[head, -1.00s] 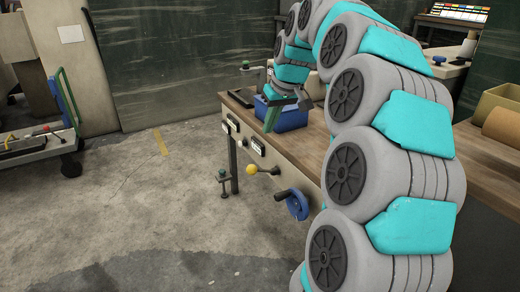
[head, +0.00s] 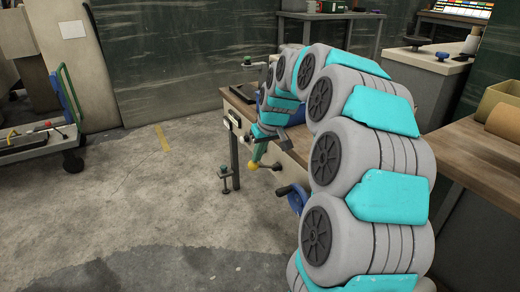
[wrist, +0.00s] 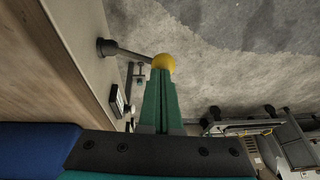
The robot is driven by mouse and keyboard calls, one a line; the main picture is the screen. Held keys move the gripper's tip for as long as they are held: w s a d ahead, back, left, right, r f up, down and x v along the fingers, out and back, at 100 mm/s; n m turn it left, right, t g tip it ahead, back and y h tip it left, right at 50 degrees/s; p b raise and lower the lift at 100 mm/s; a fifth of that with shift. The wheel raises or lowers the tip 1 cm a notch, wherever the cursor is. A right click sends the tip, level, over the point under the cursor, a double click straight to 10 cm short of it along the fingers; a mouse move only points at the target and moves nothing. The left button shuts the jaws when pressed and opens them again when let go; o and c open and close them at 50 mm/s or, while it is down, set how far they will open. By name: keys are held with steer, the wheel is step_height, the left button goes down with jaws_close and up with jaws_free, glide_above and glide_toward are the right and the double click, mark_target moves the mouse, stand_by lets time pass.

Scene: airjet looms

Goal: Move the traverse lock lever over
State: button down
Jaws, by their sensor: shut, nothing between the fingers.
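The lever has a yellow ball knob (head: 253,166) on a dark shaft that sticks out from the front panel of the bench. In the wrist view the knob (wrist: 164,62) is at the top middle, with its shaft running left to a round pivot (wrist: 105,47) on the panel. My gripper (wrist: 161,73) is shut and empty, its green fingers pointing at the knob. The fingertips overlap the knob's lower edge in that view; I cannot tell whether they touch. In the head view my gripper (head: 257,160) is right above the knob.
A blue handwheel (head: 295,197) sits on the panel to the right of the lever, partly behind my arm. A clamp (head: 225,178) hangs below the bench at the left. A cart (head: 40,142) stands far left. The concrete floor (head: 150,210) before the bench is open.

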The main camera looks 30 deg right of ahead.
mark_target(252, 165)
steer(key=shift+f, duration=0.1)
stand_by(0.3)
steer(key=shift+a+f+h, duration=0.15)
steer(key=shift+a+h, duration=0.1)
steer(key=shift+h, duration=0.05)
steer(key=shift+a+f, duration=0.15)
steer(key=shift+a+f+n+h+b, duration=0.3)
steer(key=shift+a+f+h+b, duration=0.4)
steer(key=shift+h, duration=0.4)
step_height(252, 165, down, 7)
steer(key=a+n+h+b, duration=0.1)
steer(key=h+b, duration=0.3)
steer(key=h, duration=0.1)
steer(key=shift+a+r+t+h+b, duration=0.15)
steer(key=shift+a+t+h+b, duration=0.15)
steer(key=shift+a+b, duration=0.1)
